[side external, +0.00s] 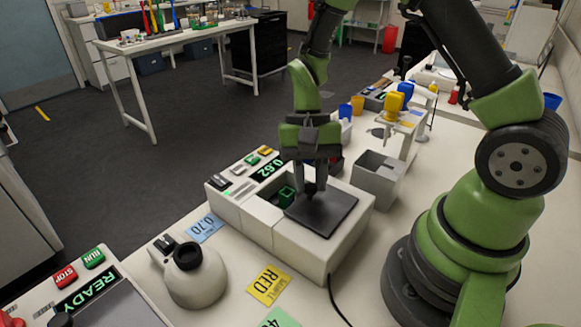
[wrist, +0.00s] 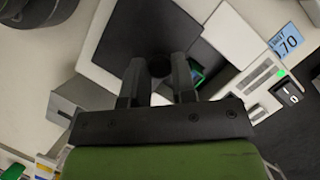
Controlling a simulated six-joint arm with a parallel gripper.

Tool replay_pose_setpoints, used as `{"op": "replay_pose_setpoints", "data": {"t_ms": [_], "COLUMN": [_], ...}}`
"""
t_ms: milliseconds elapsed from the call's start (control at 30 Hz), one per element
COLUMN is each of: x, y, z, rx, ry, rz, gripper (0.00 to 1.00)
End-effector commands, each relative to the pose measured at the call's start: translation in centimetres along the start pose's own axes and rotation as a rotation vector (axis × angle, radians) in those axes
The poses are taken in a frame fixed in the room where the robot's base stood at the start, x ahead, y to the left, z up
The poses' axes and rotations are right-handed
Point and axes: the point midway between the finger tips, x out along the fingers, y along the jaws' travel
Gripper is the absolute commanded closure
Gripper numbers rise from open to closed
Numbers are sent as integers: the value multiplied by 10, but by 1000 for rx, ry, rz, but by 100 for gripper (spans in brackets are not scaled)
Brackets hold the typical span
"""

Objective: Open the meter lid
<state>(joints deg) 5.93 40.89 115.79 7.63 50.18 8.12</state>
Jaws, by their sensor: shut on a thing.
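The meter (side external: 297,244) is a white box with a lit display reading 0.62. Its dark square lid (side external: 325,215) lies flat on the top, and it also shows in the wrist view (wrist: 142,28). My gripper (side external: 311,189) points down over the lid with its fingers shut on the small dark lid knob (wrist: 160,66). The fingers partly hide the knob. A green-edged well or holder (side external: 286,196) shows uncovered beside the lid, on the display side. In the wrist view, part of it (wrist: 197,76) shows just right of the fingers.
A grey open bin (side external: 377,180) stands close behind the meter. A white rounded vessel with a dark neck (side external: 190,270) stands at the front left. Blue (side external: 204,228) and yellow (side external: 268,285) cards lie nearby. A black cable (side external: 338,302) runs from the meter across the bench.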

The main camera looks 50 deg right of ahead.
Motion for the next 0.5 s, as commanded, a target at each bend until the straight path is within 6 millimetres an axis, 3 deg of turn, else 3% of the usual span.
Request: {"op": "replay_pose_setpoints", "data": {"t_ms": [433,467,500], "x": [2,2,2], "y": [8,8,8], "z": [7,7,7], "rx": [1,1,1], "ry": [2,2,2], "rz": [1,1,1], "gripper": [100,71,61]}}
